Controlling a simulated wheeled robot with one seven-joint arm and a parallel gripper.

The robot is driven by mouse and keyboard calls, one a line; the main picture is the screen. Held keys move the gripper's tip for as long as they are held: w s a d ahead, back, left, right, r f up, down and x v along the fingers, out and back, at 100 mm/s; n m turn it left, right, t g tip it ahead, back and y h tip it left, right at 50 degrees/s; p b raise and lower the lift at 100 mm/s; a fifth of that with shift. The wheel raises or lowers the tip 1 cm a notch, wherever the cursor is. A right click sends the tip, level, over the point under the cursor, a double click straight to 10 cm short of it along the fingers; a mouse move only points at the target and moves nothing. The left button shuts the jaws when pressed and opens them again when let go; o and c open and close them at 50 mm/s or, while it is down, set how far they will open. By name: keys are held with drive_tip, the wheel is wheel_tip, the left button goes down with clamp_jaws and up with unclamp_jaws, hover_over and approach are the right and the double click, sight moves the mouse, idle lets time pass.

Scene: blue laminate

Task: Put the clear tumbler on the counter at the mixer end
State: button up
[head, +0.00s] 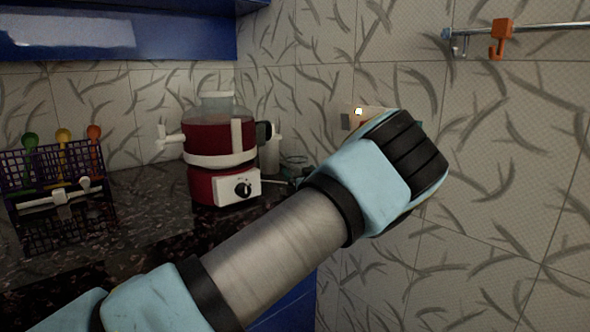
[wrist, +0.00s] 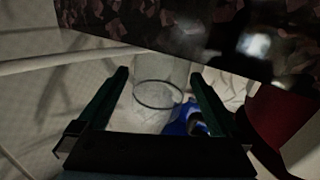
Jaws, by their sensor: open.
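The clear tumbler (wrist: 160,98) shows in the wrist view between the two dark fingers of my gripper (wrist: 160,78). Its round rim is visible as a dark ring. The fingers are apart, one on each side of it, and I cannot tell whether either touches the glass. In the head view my wrist hides the gripper's fingers. A faint glassy shape shows there just left of my wrist, but I cannot tell whether it is the tumbler. The red and white mixer (head: 220,150) stands on the dark speckled counter (head: 150,205), left of my wrist.
A purple rack (head: 55,180) with colored-handled utensils stands on the counter at left. A patterned tile wall is behind my wrist, with a rail and an orange hook (head: 499,38) at upper right. A blue object (wrist: 182,122) lies near the tumbler. Counter between rack and mixer is clear.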

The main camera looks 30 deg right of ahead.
sight(296, 167)
drive_tip(key=p+x, duration=0.1)
drive_tip(key=x, duration=0.3)
drive_tip(key=shift+w+r, duration=0.1)
drive_tip(key=shift+w, duration=0.15)
drive_tip(key=shift+w+d+p, duration=0.1)
drive_tip(key=shift+w+p, duration=0.2)
drive_tip(key=shift+w, duration=0.05)
drive_tip(key=c, duration=1.3)
wheel_tip(296, 167, up, 10)
drive_tip(key=shift+s+f+b, duration=0.1)
drive_tip(key=shift+s+b, duration=0.05)
drive_tip(key=shift+b, duration=0.6)
drive_tip(key=shift+c, duration=0.2)
